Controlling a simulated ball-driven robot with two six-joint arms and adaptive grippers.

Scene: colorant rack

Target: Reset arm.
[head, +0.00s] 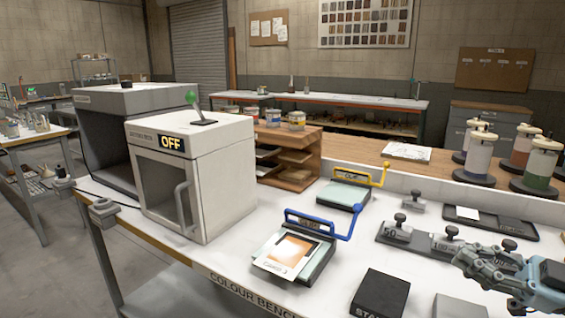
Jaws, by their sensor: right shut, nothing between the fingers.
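My right gripper (482,262) comes in from the right edge of the head view. It is shut and empty, above the right part of the white bench (222,262). It is close to the dark weight holder (418,247), whose knobbed weights stand just left of and behind it. I cannot tell whether it touches anything. My left gripper is not in view.
A white box (190,175) with an "OFF" display and a green-knobbed lever stands on the left. A blue-handled press (308,250) holds an orange card. A yellow-handled press (345,193) stands behind it. A black block (380,293) lies near the front edge.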

